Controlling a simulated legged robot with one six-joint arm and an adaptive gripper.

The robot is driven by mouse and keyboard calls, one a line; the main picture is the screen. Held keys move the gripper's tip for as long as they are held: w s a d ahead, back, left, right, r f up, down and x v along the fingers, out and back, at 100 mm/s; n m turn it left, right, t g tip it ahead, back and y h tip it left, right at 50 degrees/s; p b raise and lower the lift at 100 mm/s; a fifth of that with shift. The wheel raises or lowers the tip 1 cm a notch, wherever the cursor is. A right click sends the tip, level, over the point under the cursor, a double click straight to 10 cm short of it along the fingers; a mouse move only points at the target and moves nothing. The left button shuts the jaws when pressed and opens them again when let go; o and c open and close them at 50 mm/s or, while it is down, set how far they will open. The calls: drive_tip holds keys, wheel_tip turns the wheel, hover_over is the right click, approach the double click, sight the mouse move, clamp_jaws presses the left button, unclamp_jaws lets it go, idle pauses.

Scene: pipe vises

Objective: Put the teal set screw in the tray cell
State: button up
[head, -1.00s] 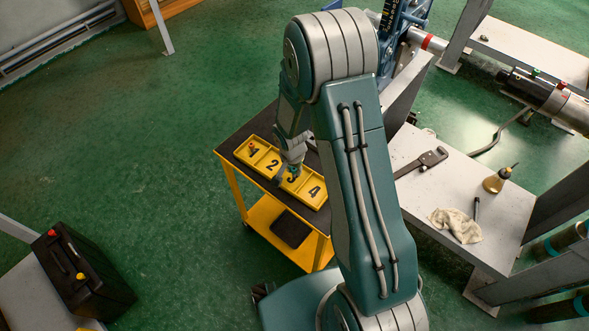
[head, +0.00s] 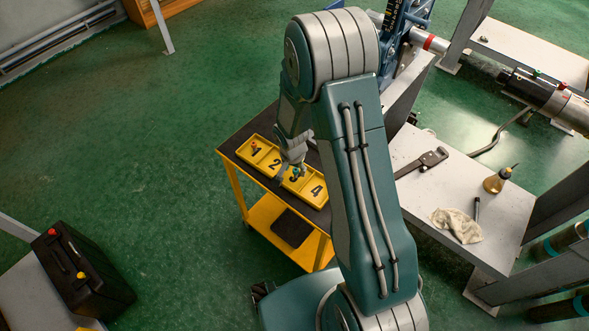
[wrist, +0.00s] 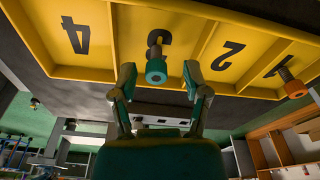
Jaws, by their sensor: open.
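The yellow tray (head: 304,201) has numbered cells and lies on the cart top. The teal set screw (wrist: 156,70) is in cell 3, its teal end toward my wrist camera and its dark shank behind; its teal end also shows in the head view (head: 296,172). My gripper (wrist: 158,76) is open, with one finger on each side of the screw's teal end in the wrist view. Gaps show between the fingers and the screw, so the gripper holds nothing. In the head view my gripper is just above cell 3.
An orange-ended screw (wrist: 292,86) is in cell 1. The cart (head: 240,195) has a dark top and a yellow lower shelf. To the right, a bench (head: 478,185) holds a dark clamp-like tool, a bottle (head: 497,181) and a rag (head: 457,225).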

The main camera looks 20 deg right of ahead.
drive_tip(key=s+r+n+t, duration=0.1)
drive_tip(key=s+r, duration=0.1)
drive_tip(key=r, duration=0.8)
drive_tip(key=s+r+n, duration=0.1)
drive_tip(key=s+r, duration=0.1)
drive_tip(key=r, duration=0.9)
drive_tip(key=s+r+n+t, duration=0.3)
drive_tip(key=s+r+n, duration=0.3)
drive_tip(key=s+r, duration=0.8)
drive_tip(key=s, duration=0.3)
drive_tip(key=shift+d+r+t+y, duration=0.2)
drive_tip(key=shift+t+y, duration=0.1)
drive_tip(key=shift+y, duration=0.1)
